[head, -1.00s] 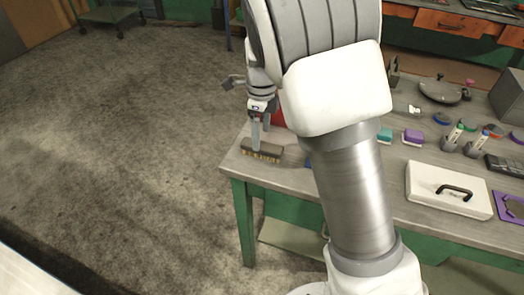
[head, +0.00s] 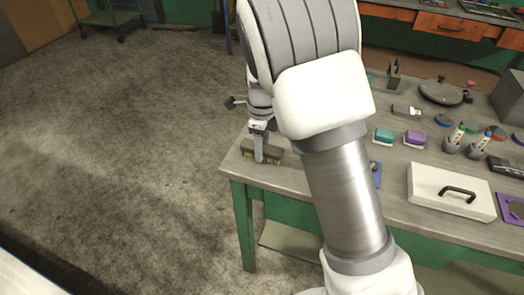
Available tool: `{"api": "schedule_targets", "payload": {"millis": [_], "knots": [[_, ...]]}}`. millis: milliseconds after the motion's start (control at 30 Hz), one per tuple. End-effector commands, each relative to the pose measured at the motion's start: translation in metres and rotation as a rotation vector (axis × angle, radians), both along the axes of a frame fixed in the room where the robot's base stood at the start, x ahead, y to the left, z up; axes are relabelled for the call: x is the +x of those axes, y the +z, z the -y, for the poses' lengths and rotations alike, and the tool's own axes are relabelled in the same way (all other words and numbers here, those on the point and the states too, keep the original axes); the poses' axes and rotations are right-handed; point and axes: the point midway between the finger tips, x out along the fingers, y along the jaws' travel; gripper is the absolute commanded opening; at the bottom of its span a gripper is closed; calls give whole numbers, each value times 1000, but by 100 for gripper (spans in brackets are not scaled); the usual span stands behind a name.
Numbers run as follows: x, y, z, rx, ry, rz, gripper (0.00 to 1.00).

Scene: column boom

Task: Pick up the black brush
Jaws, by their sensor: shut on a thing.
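The black brush (head: 273,152) is a dark block with pale bristles near the left corner of the workbench (head: 290,177). My gripper (head: 259,158) is at the brush, pointing down, with its near finger lying across the front side of the block. The gripper is shut on the brush. The far finger is hidden behind the near one and the brush. I cannot tell whether the brush still touches the bench top.
A white case with a black handle (head: 450,191) lies at the right. My arm hides the bench middle. Open floor lies left.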

Motion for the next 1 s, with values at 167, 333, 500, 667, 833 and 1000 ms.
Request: {"api": "schedule_targets", "payload": {"millis": [167,333,500,667,833,1000], "knots": [[0,0,0,0,0,0,0],[0,0,0,1,0,1,0],[0,3,0,1,0,1,0],[1,17,0,2,0,4,0],[1,46,0,1,0,5,0],[-4,67,40,2,-6,3,0]]}}
